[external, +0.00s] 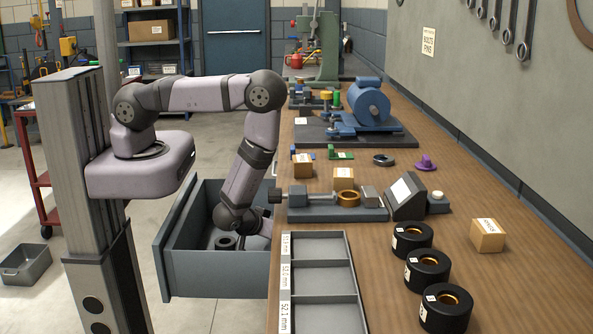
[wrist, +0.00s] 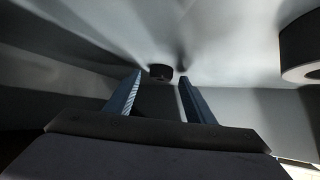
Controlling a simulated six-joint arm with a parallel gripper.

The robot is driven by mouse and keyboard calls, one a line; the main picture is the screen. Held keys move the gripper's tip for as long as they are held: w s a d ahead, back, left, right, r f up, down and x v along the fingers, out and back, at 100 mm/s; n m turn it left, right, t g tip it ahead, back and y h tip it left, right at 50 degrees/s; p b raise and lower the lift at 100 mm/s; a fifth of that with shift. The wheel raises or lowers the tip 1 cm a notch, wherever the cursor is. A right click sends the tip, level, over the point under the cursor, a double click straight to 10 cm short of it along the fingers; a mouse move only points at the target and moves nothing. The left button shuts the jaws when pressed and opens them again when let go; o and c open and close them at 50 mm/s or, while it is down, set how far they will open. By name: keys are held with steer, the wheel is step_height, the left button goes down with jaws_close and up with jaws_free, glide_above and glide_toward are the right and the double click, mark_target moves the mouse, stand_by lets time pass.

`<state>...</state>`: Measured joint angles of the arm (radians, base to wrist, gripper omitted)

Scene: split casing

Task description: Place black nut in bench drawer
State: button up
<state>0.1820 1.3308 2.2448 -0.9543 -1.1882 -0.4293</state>
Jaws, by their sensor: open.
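The bench drawer (external: 220,275) is pulled out at the left of the bench, and my arm reaches down into it. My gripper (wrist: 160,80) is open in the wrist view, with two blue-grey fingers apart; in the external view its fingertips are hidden. A small dark piece, probably the black nut (wrist: 161,72), sits on the pale drawer floor near and between the fingertips. I cannot tell whether they touch it. A larger dark ring (wrist: 301,45) is at the right of the wrist view. A dark ring-shaped piece (external: 225,242) also shows inside the drawer.
The drawer walls stand close around my gripper. A grey compartment tray (external: 318,263) lies on the bench edge beside the drawer. A vise-like fixture (external: 330,212), several black rings (external: 428,270) and small cardboard boxes (external: 487,235) occupy the bench.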

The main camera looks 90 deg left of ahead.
steer(key=b+v, duration=0.1)
steer(key=v, duration=0.4)
steer(key=shift+s+d+r, duration=0.1)
steer(key=shift+d+r, duration=0.05)
steer(key=shift+d, duration=0.2)
steer(key=shift+v, duration=0.9)
steer(key=shift+s+a+r, duration=0.1)
